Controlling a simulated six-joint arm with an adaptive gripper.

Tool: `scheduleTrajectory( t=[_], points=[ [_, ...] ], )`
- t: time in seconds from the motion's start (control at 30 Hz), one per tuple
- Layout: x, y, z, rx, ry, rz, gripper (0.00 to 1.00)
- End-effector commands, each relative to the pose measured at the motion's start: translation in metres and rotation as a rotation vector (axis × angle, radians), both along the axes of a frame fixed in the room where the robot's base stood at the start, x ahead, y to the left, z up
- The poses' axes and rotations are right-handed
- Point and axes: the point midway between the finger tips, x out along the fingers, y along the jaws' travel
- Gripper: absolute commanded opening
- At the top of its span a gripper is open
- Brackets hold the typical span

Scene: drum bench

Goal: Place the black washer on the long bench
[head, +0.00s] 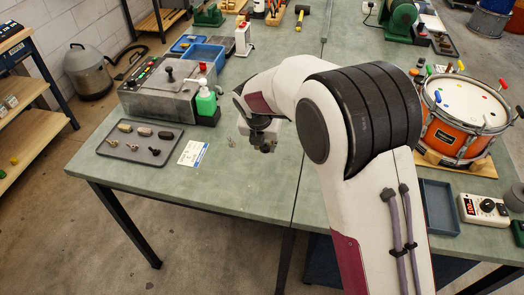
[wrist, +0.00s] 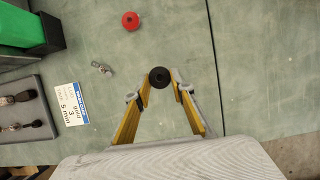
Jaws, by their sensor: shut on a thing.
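The black washer (wrist: 159,77) is a dark ring with a small hole, seen at the fingertips in the wrist view. My gripper (wrist: 161,88) has yellow fingers, one on each side of the washer, and is shut on it. In the head view my gripper (head: 263,143) is over the green bench top, right of the white card, and the washer is hidden there. The long bench (head: 245,185) has a pale green top, with bare surface around my gripper. I cannot tell how high the washer is above it.
A small metal part (wrist: 102,69) and a red round thing (wrist: 130,20) are near the gripper. A white card (head: 192,153) and a dark tray (head: 140,141) with several parts lie left.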

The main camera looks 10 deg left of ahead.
Motion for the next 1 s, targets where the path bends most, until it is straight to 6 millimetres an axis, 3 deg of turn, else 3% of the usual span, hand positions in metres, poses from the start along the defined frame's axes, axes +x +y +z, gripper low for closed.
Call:
scheduleTrajectory(
  t=[0.13,0.57,1.0],
  points=[
    [0.0,0.0,-0.011,0.0,0.0,-0.001,0.16],
    [0.0,0.0,-0.016,0.0,0.0,-0.001,0.16],
    [0.0,0.0,-0.05,0.0,0.0,-0.001,0.16]
  ],
)
